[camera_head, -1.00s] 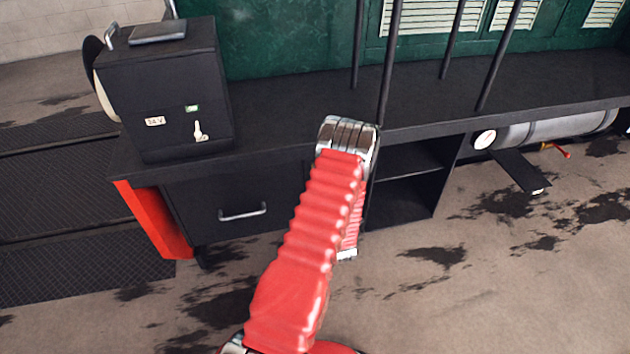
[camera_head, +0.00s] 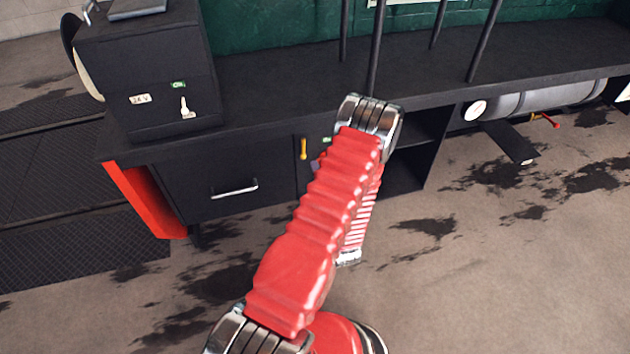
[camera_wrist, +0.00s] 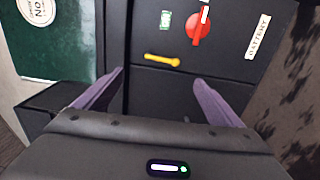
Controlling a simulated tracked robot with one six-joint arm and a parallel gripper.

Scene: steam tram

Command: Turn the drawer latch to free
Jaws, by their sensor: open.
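The drawer latch, a small yellow handle (camera_head: 303,148), is on the dark cabinet front just right of the drawer (camera_head: 212,185). It points up and down there. In the wrist view the yellow latch (camera_wrist: 162,60) lies across the picture, just beyond and between the tips of my gripper (camera_wrist: 158,77). The two purple fingers are spread apart with nothing between them, and the latch looks untouched. In the head view my red arm hides most of the gripper. The drawer with its silver handle is closed.
A red rotary knob (camera_wrist: 199,28) and a "BATTERY" label (camera_wrist: 258,37) are near the latch. A black box (camera_head: 150,80) with a white key-shaped switch stands on the bench. Open shelves (camera_head: 405,172) are to the right. Dark poles rise above the bench.

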